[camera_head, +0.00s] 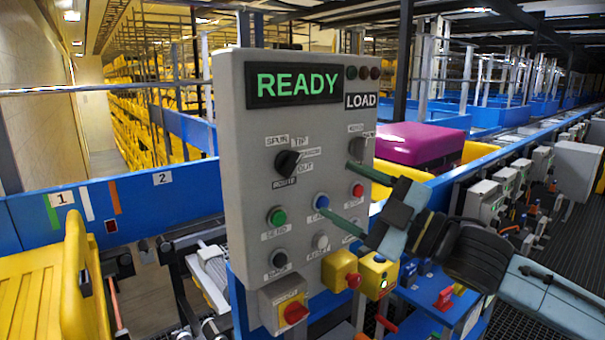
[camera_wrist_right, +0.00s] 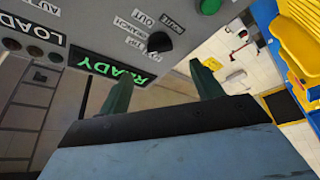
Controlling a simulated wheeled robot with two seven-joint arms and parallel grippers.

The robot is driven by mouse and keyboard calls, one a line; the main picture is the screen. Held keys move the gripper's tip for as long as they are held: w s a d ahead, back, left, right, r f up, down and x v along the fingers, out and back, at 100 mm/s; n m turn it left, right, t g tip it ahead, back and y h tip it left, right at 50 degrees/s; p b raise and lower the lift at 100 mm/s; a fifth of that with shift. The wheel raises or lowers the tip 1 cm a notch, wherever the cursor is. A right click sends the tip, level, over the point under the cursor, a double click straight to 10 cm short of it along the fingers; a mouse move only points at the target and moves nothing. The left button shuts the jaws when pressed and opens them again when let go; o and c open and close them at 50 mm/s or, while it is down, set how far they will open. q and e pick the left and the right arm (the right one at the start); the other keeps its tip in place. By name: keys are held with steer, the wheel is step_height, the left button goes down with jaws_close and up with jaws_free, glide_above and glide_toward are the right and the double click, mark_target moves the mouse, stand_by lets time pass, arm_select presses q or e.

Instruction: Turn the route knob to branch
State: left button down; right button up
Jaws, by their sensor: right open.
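The route knob (camera_head: 288,162) is a black rotary knob at the left of the grey control panel (camera_head: 235,130), with a ROUTE label below it and small position labels around it. I cannot tell which label it points at. In the right wrist view the knob (camera_wrist_right: 159,42) shows beyond and roughly between the fingertips, with a gap. My right gripper (camera_head: 336,188) is open and empty in front of the panel, to the right of and a little below the knob. Its fingers (camera_wrist_right: 160,82) show green in the wrist view. My left gripper is not in view.
The panel has a green READY display (camera_head: 293,85), a green button (camera_head: 276,215), a red button (camera_head: 357,190) and another knob (camera_head: 356,148) by the upper finger. A red knob (camera_head: 295,312) juts out below. A magenta case (camera_head: 420,143) is behind the panel.

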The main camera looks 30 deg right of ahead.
mark_target(296, 167)
steer(key=shift+r+p+x, duration=0.2)
steer(key=shift+p+x, duration=0.6)
steer(key=shift+x, duration=2.8)
steer(key=shift+p+x, duration=0.3)
steer(key=shift+x, duration=0.55)
steer(key=shift+f, duration=0.1)
steer(key=shift+c, duration=0.3)
steer(key=c, duration=0.9)
